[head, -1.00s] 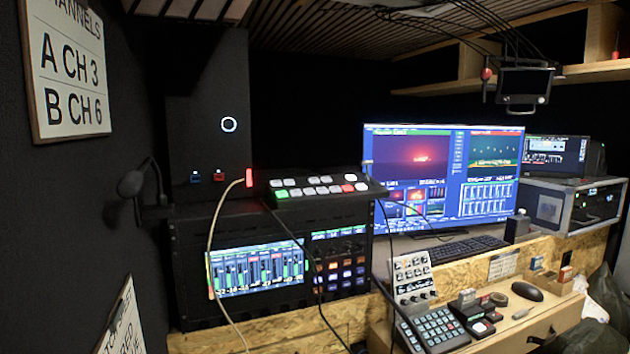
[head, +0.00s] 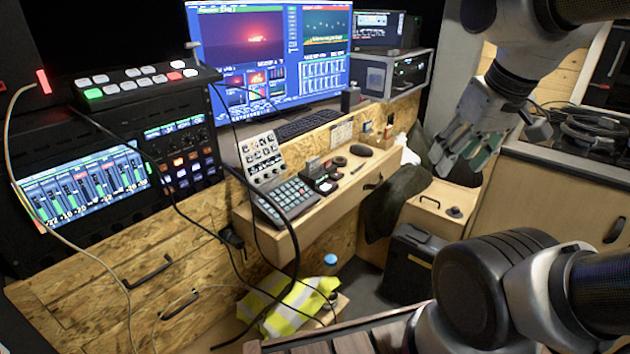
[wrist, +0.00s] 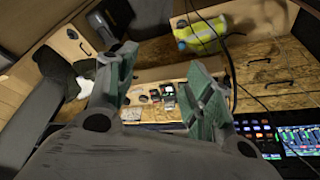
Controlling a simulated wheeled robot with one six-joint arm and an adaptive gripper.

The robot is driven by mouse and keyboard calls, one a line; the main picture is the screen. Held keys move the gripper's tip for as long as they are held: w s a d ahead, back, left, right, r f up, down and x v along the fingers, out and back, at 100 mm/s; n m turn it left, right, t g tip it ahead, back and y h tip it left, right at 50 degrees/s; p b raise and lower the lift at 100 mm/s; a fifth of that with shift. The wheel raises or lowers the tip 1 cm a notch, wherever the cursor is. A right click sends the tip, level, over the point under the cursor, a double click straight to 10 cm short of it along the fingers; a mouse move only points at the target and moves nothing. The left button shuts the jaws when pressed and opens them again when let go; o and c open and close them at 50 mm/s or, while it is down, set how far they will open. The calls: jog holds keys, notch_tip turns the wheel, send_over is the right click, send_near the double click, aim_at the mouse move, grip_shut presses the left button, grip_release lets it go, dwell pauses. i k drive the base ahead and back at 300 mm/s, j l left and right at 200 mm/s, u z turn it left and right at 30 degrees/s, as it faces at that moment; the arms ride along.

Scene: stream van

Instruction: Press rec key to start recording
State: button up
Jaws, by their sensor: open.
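No key label is legible, so I cannot tell which key is the rec key. A black switcher (head: 135,88) with white, green and red buttons sits on the rack at the upper left. On the wooden desk are a keypad (head: 286,198) with several square keys, a grey knob panel (head: 262,158) and small dark button boxes (head: 322,178). The small desk items also show between my fingers in the wrist view (wrist: 160,92). My gripper (head: 464,152) is open and empty, in the air to the right of the desk; its greenish fingers are spread in the wrist view (wrist: 162,78).
A large monitor (head: 270,60) stands behind the desk. Loose black cables (head: 225,240) hang in front of the rack and drawers. A yellow vest (head: 290,305) lies low by the desk. A black case (head: 408,262) stands on the floor.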

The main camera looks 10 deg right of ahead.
aim_at(131, 73)
jog(key=k, duration=0.65)
jog(key=u, duration=1.6)
jog(key=i+l, duration=0.1)
jog(key=l, duration=0.35)
jog(key=i+l, duration=0.1)
jog(key=l, duration=0.35)
jog(key=i+l, duration=0.1)
jog(key=l, duration=0.35)
jog(key=i+l, duration=0.1)
jog(key=l, duration=0.4)
jog(key=i+l, duration=0.1)
jog(key=l, duration=0.35)
